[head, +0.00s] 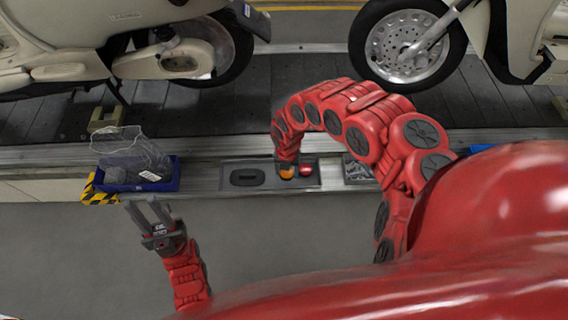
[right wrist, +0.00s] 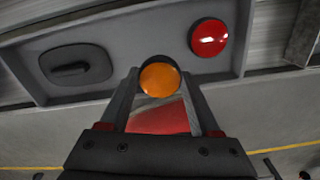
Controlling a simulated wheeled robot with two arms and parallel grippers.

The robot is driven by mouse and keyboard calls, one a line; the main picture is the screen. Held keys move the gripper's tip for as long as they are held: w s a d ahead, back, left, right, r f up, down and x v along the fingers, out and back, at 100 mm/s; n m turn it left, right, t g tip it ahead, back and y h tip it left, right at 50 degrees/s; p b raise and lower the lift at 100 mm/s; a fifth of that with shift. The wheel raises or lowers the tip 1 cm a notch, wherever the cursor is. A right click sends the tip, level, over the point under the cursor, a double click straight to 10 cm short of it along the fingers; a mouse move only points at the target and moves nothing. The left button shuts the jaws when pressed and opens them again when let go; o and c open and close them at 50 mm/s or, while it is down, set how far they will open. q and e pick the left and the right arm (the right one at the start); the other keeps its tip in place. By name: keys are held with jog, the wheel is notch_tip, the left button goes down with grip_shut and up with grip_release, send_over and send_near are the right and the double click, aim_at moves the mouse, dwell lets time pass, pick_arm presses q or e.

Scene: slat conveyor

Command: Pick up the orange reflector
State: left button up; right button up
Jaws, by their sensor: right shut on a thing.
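The orange reflector (right wrist: 160,79) is a round orange disc with a dark rim. In the right wrist view it sits between the two fingertips of my right gripper (right wrist: 158,84), which is shut on it. In the head view the orange reflector (head: 287,173) shows just under my right gripper (head: 287,162), at the grey tray (head: 234,187). I cannot tell whether it still touches the tray. My left gripper (head: 148,213) is open and empty, in front of the blue bin.
A red reflector (head: 306,170) and a dark oval part (head: 247,177) lie in the tray. A blue bin (head: 172,184) with a clear bag stands to the left. A box of small metal parts (head: 356,169) is at the right. Scooters stand on the conveyor (head: 230,105) behind.

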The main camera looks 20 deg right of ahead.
jog(key=s+r+p, duration=0.1)
jog(key=s+p, duration=0.7)
jog(key=s, duration=0.4)
jog(key=shift+s+a, duration=0.3)
jog(key=shift+s, duration=0.1)
jog(key=shift+r, duration=0.1)
